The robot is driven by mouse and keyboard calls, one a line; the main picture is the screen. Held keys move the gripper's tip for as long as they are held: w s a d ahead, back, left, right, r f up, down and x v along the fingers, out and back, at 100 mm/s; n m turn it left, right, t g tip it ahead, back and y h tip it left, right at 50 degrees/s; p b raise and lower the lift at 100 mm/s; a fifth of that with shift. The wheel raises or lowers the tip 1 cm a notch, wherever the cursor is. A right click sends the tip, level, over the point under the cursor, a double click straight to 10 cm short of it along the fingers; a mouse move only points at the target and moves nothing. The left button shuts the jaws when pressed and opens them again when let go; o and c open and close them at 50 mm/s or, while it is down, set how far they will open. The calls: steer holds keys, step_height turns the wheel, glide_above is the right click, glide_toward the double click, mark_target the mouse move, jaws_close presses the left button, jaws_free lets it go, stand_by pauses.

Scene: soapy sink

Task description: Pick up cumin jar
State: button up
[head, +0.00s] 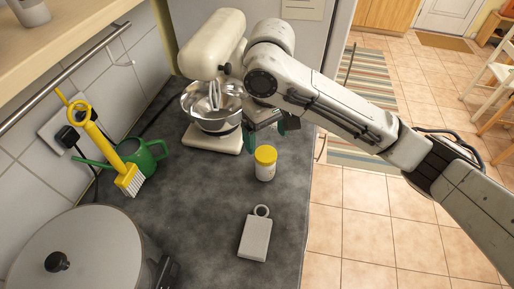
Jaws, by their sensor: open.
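A small jar (265,169) with a yellow lid and a pale body stands upright on the dark grey counter, near its right edge. I take it for the cumin jar; no label can be read. My gripper (283,124) is above and behind the jar, beside the mixer bowl. It is partly hidden by my own arm, and teal finger parts show. It is open and apart from the jar.
A cream stand mixer (213,45) with a steel bowl stands behind the jar. A grey box-like object with a ring (256,238) lies in front. A green watering can (142,156), a yellow brush (129,180) and a large lidded pot (75,255) are left. The counter (205,205) between is clear.

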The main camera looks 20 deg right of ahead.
mark_target(266, 153)
steer(key=f, duration=0.2)
steer(key=w+f+b, duration=0.1)
steer(key=f, duration=0.2)
steer(key=shift+f, duration=0.2)
steer(key=shift+s+d+f+p, duration=0.1)
steer(key=shift+f+p, duration=0.15)
steer(key=shift+f, duration=1.1)
steer(key=shift+s+d+f+p, duration=0.1)
steer(key=shift+f+p, duration=0.1)
steer(key=shift+f, duration=1.15)
steer(key=shift+c, duration=0.4)
steer(key=c, duration=1.1)
steer(key=shift+r, duration=0.15)
